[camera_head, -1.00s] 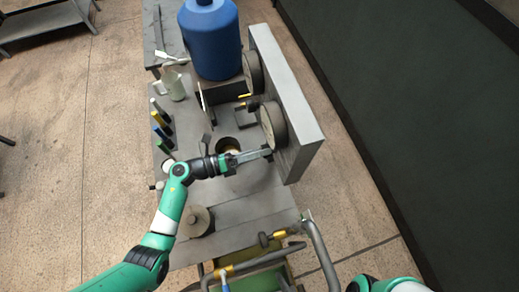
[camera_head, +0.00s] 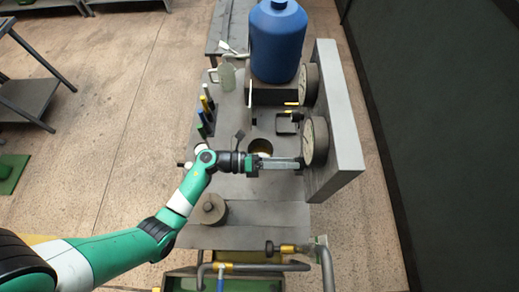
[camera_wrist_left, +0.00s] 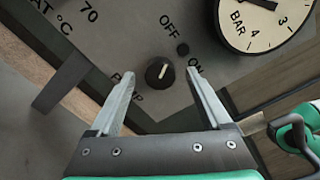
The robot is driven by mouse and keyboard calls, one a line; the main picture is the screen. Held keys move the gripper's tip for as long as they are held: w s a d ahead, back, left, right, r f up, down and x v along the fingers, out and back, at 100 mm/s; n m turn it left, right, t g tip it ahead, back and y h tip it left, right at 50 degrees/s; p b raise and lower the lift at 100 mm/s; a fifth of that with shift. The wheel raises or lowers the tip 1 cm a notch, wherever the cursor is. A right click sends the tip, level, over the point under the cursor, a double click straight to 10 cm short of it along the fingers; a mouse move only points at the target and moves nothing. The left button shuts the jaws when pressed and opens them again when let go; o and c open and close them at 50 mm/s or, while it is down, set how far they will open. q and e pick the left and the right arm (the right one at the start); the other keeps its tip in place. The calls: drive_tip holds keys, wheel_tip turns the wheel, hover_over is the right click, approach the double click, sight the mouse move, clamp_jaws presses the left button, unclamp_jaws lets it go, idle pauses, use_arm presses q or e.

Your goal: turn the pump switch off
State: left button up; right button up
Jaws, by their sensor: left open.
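The pump switch is a small black round knob (camera_wrist_left: 159,73) with a white mark, on a grey panel (camera_wrist_left: 75,60) lettered PUMP, OFF and ON. In the left wrist view its mark points up and slightly right, roughly toward OFF. In the head view the left gripper (camera_head: 300,163) reaches the panel (camera_head: 340,110) edge-on, and the knob is hidden. The right gripper is out of view.
A gauge marked BAR (camera_wrist_left: 265,18) is close to the right fingertip. The head view shows gauges (camera_head: 315,140), a blue container (camera_head: 277,42), a jug (camera_head: 227,76), a lidded pot (camera_head: 210,208) and a pipe with a yellow fitting (camera_head: 287,249).

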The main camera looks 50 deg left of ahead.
use_arm(q)
drive_tip(key=v, duration=1)
